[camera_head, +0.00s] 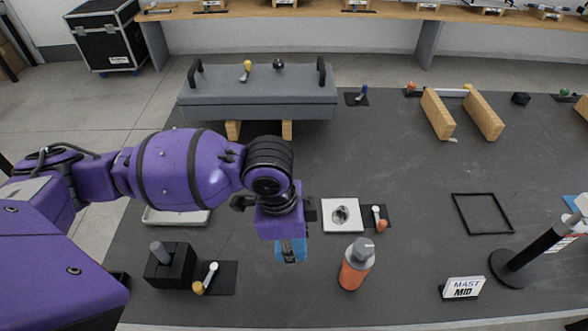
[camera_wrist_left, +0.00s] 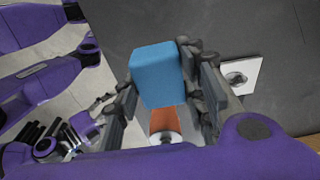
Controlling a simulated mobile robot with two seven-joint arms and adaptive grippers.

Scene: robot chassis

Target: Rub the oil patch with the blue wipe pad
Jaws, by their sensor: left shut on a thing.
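My left gripper (camera_head: 289,246) points down over the dark table and is shut on the blue wipe pad (camera_head: 291,251). In the left wrist view the blue pad (camera_wrist_left: 157,75) is a block between the two dark fingers (camera_wrist_left: 160,92). I cannot tell whether the pad touches the table. The oil patch (camera_head: 341,214) is a dark blot on a white square plate (camera_head: 331,226), to the right of my gripper and a little farther back. It also shows in the left wrist view (camera_wrist_left: 237,79), right of the fingers. My right gripper is not seen.
An orange bottle (camera_head: 356,266) with a grey cap stands right of and in front of the pad. A black block (camera_head: 169,268) stands left. A grey lidded box (camera_head: 258,97) stands behind.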

